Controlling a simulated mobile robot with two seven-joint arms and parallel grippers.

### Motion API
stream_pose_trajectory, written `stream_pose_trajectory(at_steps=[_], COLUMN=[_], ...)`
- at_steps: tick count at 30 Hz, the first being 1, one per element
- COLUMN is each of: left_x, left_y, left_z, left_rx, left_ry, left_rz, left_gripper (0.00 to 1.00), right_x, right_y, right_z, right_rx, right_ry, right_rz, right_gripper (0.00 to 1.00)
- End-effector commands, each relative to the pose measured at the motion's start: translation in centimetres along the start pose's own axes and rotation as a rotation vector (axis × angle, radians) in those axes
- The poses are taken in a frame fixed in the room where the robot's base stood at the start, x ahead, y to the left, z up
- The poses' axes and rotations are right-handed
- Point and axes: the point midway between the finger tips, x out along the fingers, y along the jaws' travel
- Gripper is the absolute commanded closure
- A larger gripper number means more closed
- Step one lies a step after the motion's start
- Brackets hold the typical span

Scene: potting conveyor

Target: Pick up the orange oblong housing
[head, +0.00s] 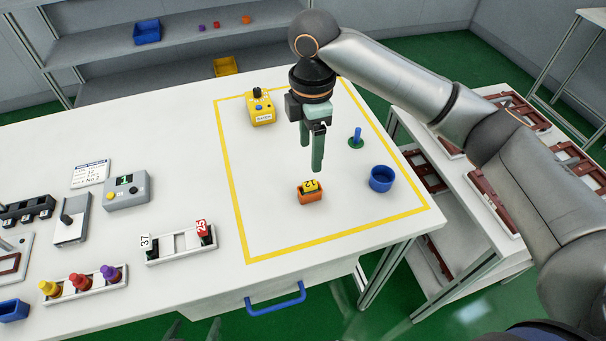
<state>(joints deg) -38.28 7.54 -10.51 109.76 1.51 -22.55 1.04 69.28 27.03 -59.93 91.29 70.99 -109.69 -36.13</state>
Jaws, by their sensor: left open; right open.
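The orange oblong housing (311,198) sits on the white table inside the yellow-taped area. A yellow face with a dark number marks its top. My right gripper (317,168) points down, above and slightly behind the housing in the picture. Its dark green fingers are seen nearly edge-on, and they are open and empty. No contact with the housing shows.
A blue round cup (381,179) stands right of the housing, with a green-based blue peg (356,138) behind it. A white tray (181,246) lies left of the tape. The table's front edge is close.

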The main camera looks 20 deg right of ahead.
Motion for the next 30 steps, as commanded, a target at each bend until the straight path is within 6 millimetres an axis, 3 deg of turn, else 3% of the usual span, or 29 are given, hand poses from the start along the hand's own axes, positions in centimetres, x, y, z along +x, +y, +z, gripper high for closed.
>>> stream_pose_trajectory(at_steps=[12,19,27,30], left_x=[-0.2,-0.3,-0.3,-0.2], left_y=[0.1,0.1,0.1,0.1], left_z=[0.9,0.9,0.6,0.5], left_rx=[-0.003,-0.002,-0.002,-0.001], left_ry=[-0.018,-0.017,-0.014,-0.012], left_rz=[0.002,0.002,0.002,0.002], left_gripper=[0.03,0.03,0.03,0.03], right_x=[6.3,8.0,11.9,12.4], right_y=[0.0,0.0,0.1,0.1], right_z=[0.1,0.1,0.2,0.2], right_rx=[0.002,0.001,0.001,0.000], right_ry=[-0.001,-0.002,-0.002,0.000], right_rz=[-0.002,-0.001,-0.001,0.001], right_gripper=[0.30,0.30,0.30,0.30])
